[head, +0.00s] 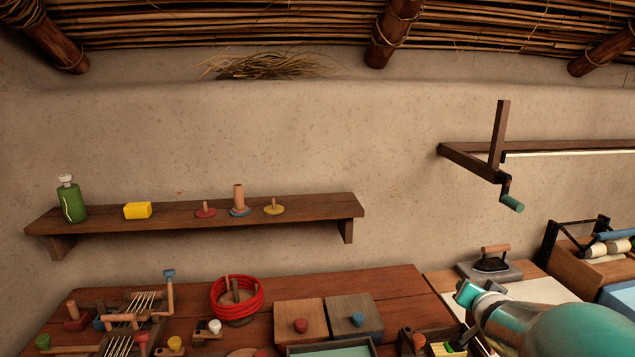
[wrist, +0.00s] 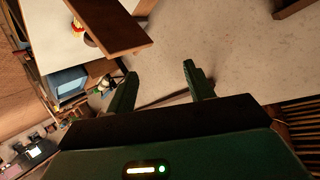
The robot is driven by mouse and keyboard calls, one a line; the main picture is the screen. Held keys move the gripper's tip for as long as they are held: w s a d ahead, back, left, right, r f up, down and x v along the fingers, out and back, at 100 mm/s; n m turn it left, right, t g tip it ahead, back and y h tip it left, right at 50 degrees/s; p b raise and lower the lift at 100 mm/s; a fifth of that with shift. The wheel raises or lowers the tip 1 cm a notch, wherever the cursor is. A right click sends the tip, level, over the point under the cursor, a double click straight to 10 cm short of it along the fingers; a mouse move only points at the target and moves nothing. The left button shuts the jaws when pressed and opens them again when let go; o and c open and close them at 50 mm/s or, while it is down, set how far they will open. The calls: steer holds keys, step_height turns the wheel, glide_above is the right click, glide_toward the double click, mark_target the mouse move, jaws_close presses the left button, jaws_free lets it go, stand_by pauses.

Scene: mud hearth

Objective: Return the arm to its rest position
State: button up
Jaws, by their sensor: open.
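My arm (head: 545,322) reaches in from the lower right of the head view, over the right end of the wooden table. The fingertips are not clear in the head view. In the wrist view my gripper (wrist: 160,82) shows two dark green fingers spread apart with nothing between them. Beyond the fingers are the plain wall and a dark wooden beam. The wrist view is strongly tilted.
A wooden table (head: 395,284) holds a red coil (head: 237,298), two knobbed lids and several small tools. A wall shelf (head: 300,207) carries a green bottle (head: 71,202) and a yellow block (head: 137,210). A flat iron (head: 491,262) and a wall bracket with a crank (head: 511,201) stand near my arm.

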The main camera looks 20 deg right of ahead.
steer(key=s+a+n+g+y, duration=0.2)
steer(key=s+a+n, duration=0.3)
steer(key=a, duration=1.1)
steer(key=s+a+r+n+g+y, duration=0.1)
steer(key=s+a+n+g+y, duration=0.2)
steer(key=s+a, duration=0.6)
steer(key=a+n+y, duration=0.1)
steer(key=a+n, duration=0.1)
steer(key=a, duration=0.4)
steer(key=shift+s+a+r+n, duration=0.15)
steer(key=shift+s+a+n, duration=0.2)
steer(key=shift+n, duration=0.05)
